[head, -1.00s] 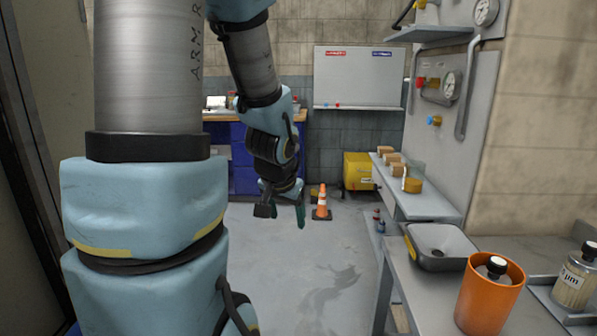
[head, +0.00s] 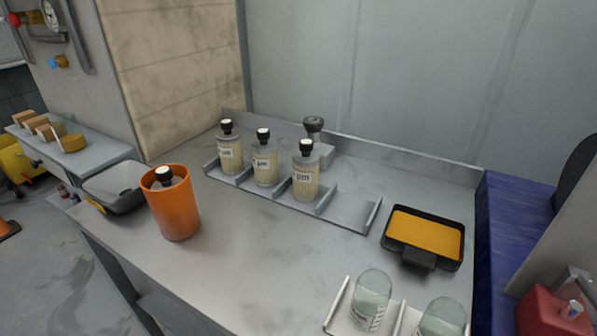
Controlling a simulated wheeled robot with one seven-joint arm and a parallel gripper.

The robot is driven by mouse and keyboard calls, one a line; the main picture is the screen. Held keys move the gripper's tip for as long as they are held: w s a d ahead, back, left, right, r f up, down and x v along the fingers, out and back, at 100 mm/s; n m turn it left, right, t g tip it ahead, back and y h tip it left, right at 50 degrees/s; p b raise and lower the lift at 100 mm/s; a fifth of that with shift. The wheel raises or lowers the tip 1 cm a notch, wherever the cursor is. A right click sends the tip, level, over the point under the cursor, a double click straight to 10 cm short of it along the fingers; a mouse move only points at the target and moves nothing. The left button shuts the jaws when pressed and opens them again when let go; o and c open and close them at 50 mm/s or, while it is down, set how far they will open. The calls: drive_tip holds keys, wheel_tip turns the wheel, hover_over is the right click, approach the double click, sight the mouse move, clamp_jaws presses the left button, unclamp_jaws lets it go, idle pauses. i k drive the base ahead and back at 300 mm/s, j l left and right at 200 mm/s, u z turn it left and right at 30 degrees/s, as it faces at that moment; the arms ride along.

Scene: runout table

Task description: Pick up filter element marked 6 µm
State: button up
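Three filter elements stand upright in a grey rack (head: 348,219) on the table: a left one (head: 230,158), a middle one (head: 265,170) and a right one (head: 306,180). Each is pale and ribbed with a black cap and a white label. I can make out "µm" on the labels, but not the numbers. The rack's right end is empty. Another black-capped item (head: 163,177) stands inside an orange cup (head: 175,212); the cup hides most of it and any label. My gripper is not in view now.
A black tray with an orange pad (head: 425,233) lies right of the rack. Clear glass jars (head: 371,297) stand in a light holder at the front right. A grey basin (head: 115,188) is at the left edge. Table surface between cup and jars is clear.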

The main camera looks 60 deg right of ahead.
sight(305, 168)
drive_tip(key=k+z, duration=0.3)
drive_tip(key=k, duration=0.25)
drive_tip(key=k+l+z, duration=0.1)
drive_tip(key=k+z, duration=0.25)
drive_tip(key=k, duration=0.15)
